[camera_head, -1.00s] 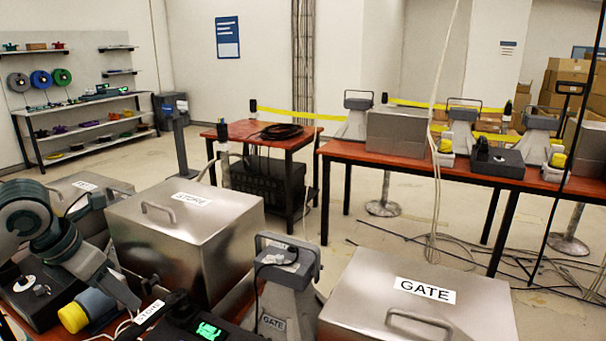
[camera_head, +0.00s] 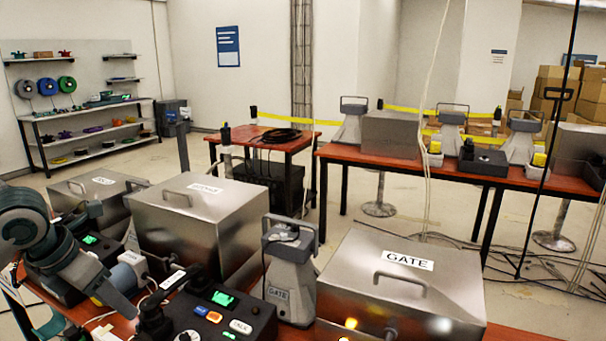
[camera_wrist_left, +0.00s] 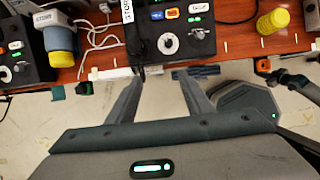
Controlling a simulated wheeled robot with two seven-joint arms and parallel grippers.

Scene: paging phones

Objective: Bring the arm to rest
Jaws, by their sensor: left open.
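My left arm comes in from the left in the head view, with its gripper (camera_head: 122,304) low near the front table edge. In the left wrist view the gripper (camera_wrist_left: 162,85) has its two fingers wide apart with nothing between them. Pale floor shows between and below the fingers, just off the table's edge. A black phone console (camera_head: 222,318) with lit buttons stands close to the right of the gripper; it also shows in the wrist view (camera_wrist_left: 172,28). My right gripper is not in view.
On the front table stand metal boxes marked STORE (camera_head: 205,228) and GATE (camera_head: 390,290), with a grey GATE unit (camera_head: 290,275) between them. A yellow cylinder (camera_wrist_left: 273,22) stands at the table's right in the wrist view. Open floor (camera_wrist_left: 60,130) lies before the table.

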